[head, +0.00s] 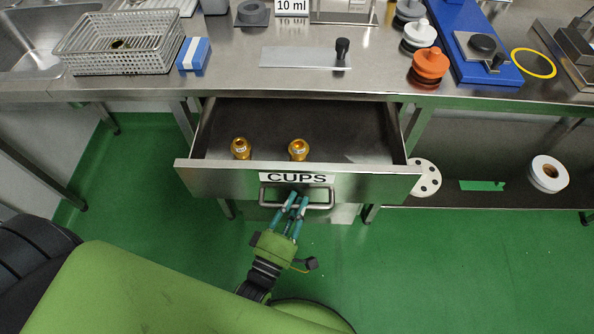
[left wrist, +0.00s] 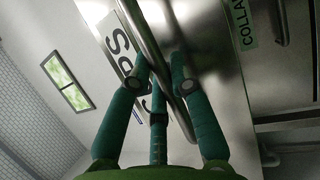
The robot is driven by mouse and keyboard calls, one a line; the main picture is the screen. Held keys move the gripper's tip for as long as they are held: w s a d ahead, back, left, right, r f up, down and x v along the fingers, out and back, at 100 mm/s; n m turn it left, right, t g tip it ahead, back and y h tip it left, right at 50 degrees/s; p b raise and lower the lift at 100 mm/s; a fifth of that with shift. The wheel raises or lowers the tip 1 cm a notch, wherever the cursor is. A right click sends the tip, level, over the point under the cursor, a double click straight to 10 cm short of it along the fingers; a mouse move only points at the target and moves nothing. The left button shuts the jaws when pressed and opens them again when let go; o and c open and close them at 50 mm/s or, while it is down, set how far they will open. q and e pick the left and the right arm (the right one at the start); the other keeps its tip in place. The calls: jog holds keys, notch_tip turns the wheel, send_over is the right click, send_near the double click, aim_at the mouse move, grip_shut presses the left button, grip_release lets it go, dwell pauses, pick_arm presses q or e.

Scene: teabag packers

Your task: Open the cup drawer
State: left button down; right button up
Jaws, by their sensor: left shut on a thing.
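The cup drawer (head: 215,180), a steel drawer labelled CUPS, is pulled well out from under the counter in the head view. Two small orange-gold cups (head: 241,148) and (head: 298,150) stand inside it. Its bar handle (head: 320,206) is on the front below the label. My left gripper (head: 295,200) is at the handle, with its teal fingers closed around the bar. In the left wrist view the handle bar (left wrist: 145,40) runs between the fingers, beside the label. My right gripper is not in view.
The steel counter (head: 230,85) above holds a perforated basket (head: 120,45), a blue and white box (head: 194,54), a black-knobbed plate (head: 300,57) and an orange knobbed weight (head: 429,66). A low shelf (head: 455,200) at right holds a white roll (head: 548,173). Green floor is free around the drawer.

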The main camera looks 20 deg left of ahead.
pick_arm(q)
jog(key=s+d, duration=0.2)
jog(key=s, duration=0.5)
jog(key=shift+p, duration=0.3)
jog(key=shift+s, duration=0.1)
jog(key=c, duration=1.1)
grip_release()
jog(key=v, duration=1.2)
jog(key=shift+f, duration=0.15)
